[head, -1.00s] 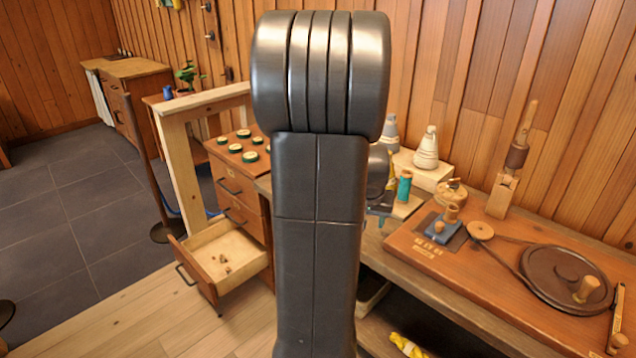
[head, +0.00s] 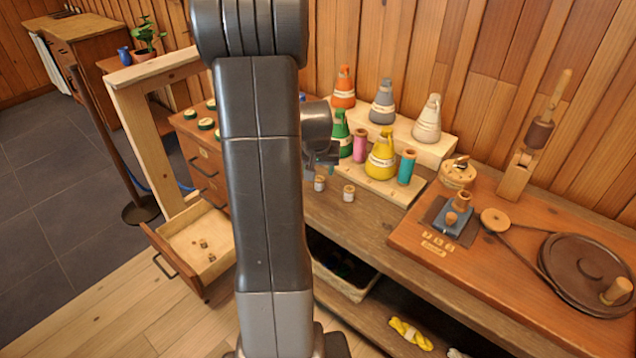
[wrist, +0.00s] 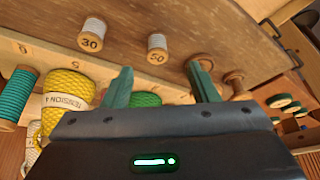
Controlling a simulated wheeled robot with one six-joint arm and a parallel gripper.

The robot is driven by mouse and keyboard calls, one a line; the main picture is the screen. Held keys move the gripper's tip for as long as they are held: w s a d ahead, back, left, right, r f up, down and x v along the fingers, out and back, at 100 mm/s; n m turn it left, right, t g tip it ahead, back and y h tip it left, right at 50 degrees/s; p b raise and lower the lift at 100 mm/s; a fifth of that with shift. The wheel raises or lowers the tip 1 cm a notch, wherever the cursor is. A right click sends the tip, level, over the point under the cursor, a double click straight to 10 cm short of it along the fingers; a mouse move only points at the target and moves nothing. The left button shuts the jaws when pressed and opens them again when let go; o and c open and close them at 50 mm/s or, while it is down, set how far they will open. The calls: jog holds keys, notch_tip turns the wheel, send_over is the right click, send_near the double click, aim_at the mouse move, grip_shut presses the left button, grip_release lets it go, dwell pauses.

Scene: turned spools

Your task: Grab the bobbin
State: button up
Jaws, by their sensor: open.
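Several thread spools could be the bobbin; I cannot tell which one is meant. Two small white-thread spools stand on the bench: one marked 30 (wrist: 92,35) and one marked 50 (wrist: 157,47); small white spools also show in the head view (head: 349,194). A wooden spool (wrist: 203,62) is partly hidden by my right finger, with another wooden spool (wrist: 234,80) beside it. A teal spool (head: 406,167) and a pink spool (head: 360,146) stand on a pale wooden rack. My gripper (wrist: 161,86) is open, with no spool visible between its fingers; in the head view it is partly hidden by my arm.
Thread cones, including a yellow one (head: 381,157) and a green one (head: 340,133), crowd the stepped rack (head: 441,151). A winding board (head: 400,240) with a large wheel (head: 588,270) lies to the right. An open drawer (head: 190,262) juts out at left.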

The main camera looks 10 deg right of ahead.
aim_at(320, 179)
jog(key=x, duration=0.3)
jog(key=shift+w+f, duration=0.1)
jog(key=shift+f, duration=0.05)
jog(key=shift+w+d+p+x, duration=0.15)
jog(key=shift+x, duration=1.15)
jog(key=shift+w+d+p+x, duration=0.15)
jog(key=shift+x, duration=1.15)
jog(key=shift+c, duration=0.4)
jog(key=shift+r, duration=0.2)
jog(key=c, duration=1)
